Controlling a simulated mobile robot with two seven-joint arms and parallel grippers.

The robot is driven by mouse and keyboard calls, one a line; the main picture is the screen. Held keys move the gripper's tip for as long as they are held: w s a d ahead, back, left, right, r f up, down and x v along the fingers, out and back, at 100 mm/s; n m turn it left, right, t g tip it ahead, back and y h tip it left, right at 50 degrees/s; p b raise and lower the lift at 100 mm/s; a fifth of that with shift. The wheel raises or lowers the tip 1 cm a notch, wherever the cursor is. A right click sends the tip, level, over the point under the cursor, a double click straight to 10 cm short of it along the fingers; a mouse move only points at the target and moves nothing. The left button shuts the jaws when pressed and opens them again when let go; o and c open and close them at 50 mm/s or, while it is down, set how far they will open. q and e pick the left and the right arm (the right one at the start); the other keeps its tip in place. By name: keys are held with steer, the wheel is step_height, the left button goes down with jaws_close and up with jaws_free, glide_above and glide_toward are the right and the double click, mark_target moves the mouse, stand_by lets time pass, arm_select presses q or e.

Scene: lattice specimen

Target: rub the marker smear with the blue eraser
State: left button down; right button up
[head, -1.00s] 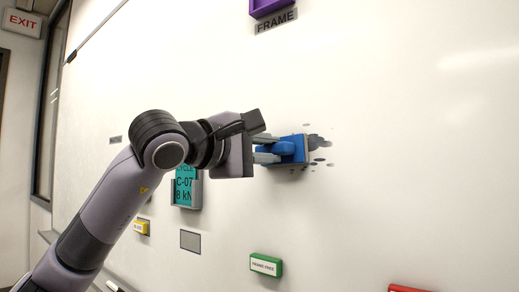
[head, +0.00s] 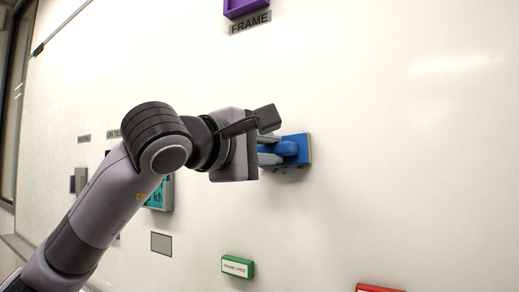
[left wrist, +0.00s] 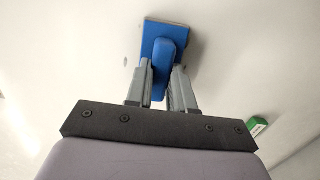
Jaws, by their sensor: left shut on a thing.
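The blue eraser (head: 291,151) is against the white board, its pad side toward the surface. My left gripper (head: 272,153) is shut on the eraser's raised blue handle. In the left wrist view my left gripper (left wrist: 160,85) has its two grey fingers on either side of the handle, with the eraser (left wrist: 164,45) beyond them at the board. Of the dark marker smear, only a few small specks show just below the eraser in the head view; the rest is gone or hidden behind the eraser and gripper. My right gripper is not in view.
A green labelled block (head: 238,267) is on the board below, with a red one (head: 379,288) at the bottom edge. A purple frame (head: 246,8) is above. A teal display (head: 158,195) is partly behind my arm. The board right of the eraser is clear.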

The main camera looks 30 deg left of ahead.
mark_target(288, 144)
arm_select(q)
steer(key=shift+s+d, duration=0.1)
steer(key=shift+d, duration=1.6)
steer(key=shift+f, duration=0.1)
steer(key=shift+a+b, duration=0.35)
steer(key=shift+a, duration=1.2)
steer(key=shift+w+a, duration=0.25)
steer(key=shift+a, duration=0.5)
steer(key=shift+a+r, duration=0.5)
steer(key=shift+a, duration=2.65)
steer(key=shift+s+d+p, duration=0.1)
steer(key=shift+d+p, duration=0.55)
steer(key=shift+d, duration=2.75)
steer(key=shift+s+d, duration=0.15)
steer(key=shift+d, duration=1.65)
steer(key=shift+d+f, duration=0.1)
steer(key=shift+d, duration=0.2)
steer(key=shift+a, duration=0.1)
